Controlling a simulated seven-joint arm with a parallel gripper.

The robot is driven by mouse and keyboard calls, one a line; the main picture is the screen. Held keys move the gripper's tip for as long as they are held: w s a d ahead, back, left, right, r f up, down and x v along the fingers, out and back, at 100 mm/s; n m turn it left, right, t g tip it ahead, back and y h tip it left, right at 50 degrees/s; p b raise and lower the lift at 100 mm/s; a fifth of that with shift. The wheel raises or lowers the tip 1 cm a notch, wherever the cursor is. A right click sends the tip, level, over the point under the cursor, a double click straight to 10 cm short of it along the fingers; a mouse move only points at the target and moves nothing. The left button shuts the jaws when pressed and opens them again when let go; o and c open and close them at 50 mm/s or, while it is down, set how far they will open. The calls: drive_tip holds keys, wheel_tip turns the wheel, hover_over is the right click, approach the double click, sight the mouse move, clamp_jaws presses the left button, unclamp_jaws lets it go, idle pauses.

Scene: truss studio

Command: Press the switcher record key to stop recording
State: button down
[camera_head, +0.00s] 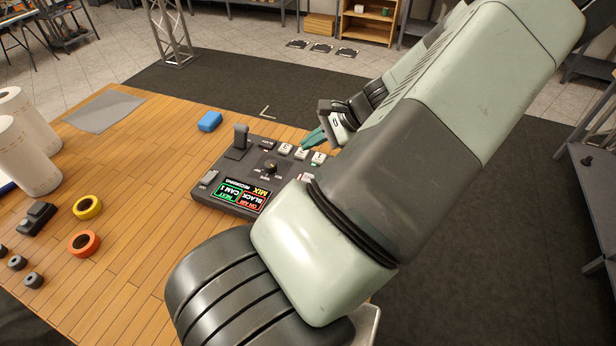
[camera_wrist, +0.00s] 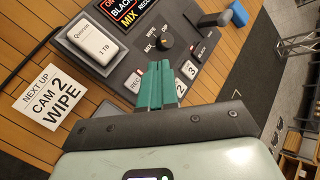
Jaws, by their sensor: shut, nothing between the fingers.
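The grey switcher (camera_head: 229,190) lies on the wooden table, and its screen (camera_head: 243,195) reads ON AIR BLACK, NEXT CAM 1, MIX and RECORDING. In the wrist view the record key, marked REC (camera_wrist: 136,82), shows just left of the fingers, partly covered by them. Keys 2 (camera_wrist: 181,87) and 3 (camera_wrist: 192,69) show to their right. My gripper (camera_head: 308,144) is shut and empty, its teal fingers over the key row. It also shows in the wrist view (camera_wrist: 159,68). I cannot tell whether the tips touch the panel.
A white drive box (camera_wrist: 92,42) stands beside the screen, and a NEXT UP card (camera_wrist: 47,96) is close by. A lever (camera_head: 240,137) and a knob (camera_head: 269,168) rise from the panel. A blue block (camera_head: 209,121) and tape rolls (camera_head: 87,207) lie on the table.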

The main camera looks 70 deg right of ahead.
drive_tip(key=shift+f, duration=4.45)
drive_tip(key=shift+f, duration=0.1)
drive_tip(key=shift+f, duration=0.3)
drive_tip(key=shift+f, duration=0.4)
drive_tip(key=shift+r, duration=0.85)
drive_tip(key=shift+r, duration=2.5)
drive_tip(key=shift+w, duration=0.1)
